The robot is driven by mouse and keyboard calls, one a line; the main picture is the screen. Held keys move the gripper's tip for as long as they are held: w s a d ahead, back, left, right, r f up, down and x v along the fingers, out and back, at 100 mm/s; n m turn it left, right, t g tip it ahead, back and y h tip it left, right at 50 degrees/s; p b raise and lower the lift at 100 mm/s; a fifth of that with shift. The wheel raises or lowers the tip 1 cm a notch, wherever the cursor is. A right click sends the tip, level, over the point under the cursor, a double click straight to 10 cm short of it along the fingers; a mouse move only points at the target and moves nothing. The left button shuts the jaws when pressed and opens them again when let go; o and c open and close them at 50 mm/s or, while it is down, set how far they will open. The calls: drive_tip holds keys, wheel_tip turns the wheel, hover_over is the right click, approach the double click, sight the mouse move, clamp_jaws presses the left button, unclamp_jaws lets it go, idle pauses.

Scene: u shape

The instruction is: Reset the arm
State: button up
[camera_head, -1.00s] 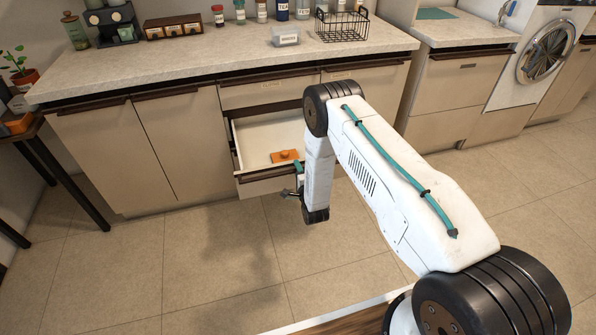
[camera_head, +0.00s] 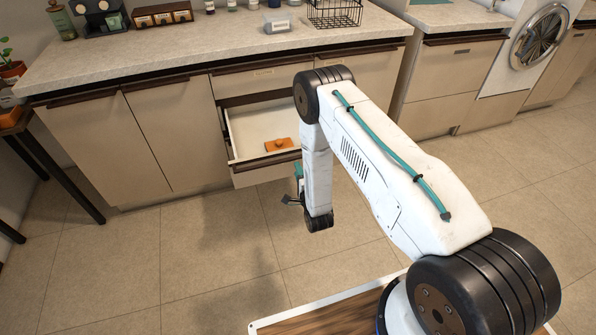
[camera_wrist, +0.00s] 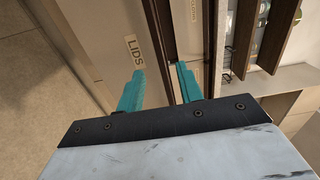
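My gripper (camera_wrist: 159,88) shows in the wrist view with two teal fingers spread apart and nothing between them. Behind the fingers are cabinet drawer fronts, one with a label reading "LIDS" (camera_wrist: 134,51). In the head view my white arm reaches out from the lower right and bends down at the elbow. The gripper end (camera_head: 294,190) hangs in front of the open drawer (camera_head: 243,150), mostly hidden by the forearm. An orange object (camera_head: 279,145) lies inside that drawer.
The open drawer juts out from the cabinets below a stone counter (camera_head: 200,62). On the counter are a wire basket (camera_head: 334,14) and a clear container (camera_head: 276,23). A dark-legged table (camera_head: 50,165) stands at left. A washer (camera_head: 540,45) is at back right. The tiled floor (camera_head: 200,270) is clear.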

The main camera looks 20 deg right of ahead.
idle(0.3)
drive_tip(key=s+f+n+g, duration=0.6)
drive_tip(key=f+n+g, duration=0.15)
drive_tip(key=g, duration=0.25)
drive_tip(key=s+r+n+g, duration=0.3)
drive_tip(key=s+r, duration=0.2)
drive_tip(key=r, duration=0.5)
drive_tip(key=s+d+r+n+g, duration=0.1)
drive_tip(key=s+r+n+g, duration=0.3)
drive_tip(key=r, duration=0.7)
drive_tip(key=s+r+n+g, duration=0.1)
drive_tip(key=s+r+g, duration=0.1)
drive_tip(key=s+r, duration=0.6)
drive_tip(key=s+d+r+n+t, duration=0.1)
drive_tip(key=s+r, duration=0.8)
drive_tip(key=r, duration=0.4)
drive_tip(key=s+d+r+n+t, duration=0.1)
drive_tip(key=s+r, duration=0.9)
drive_tip(key=r, duration=0.4)
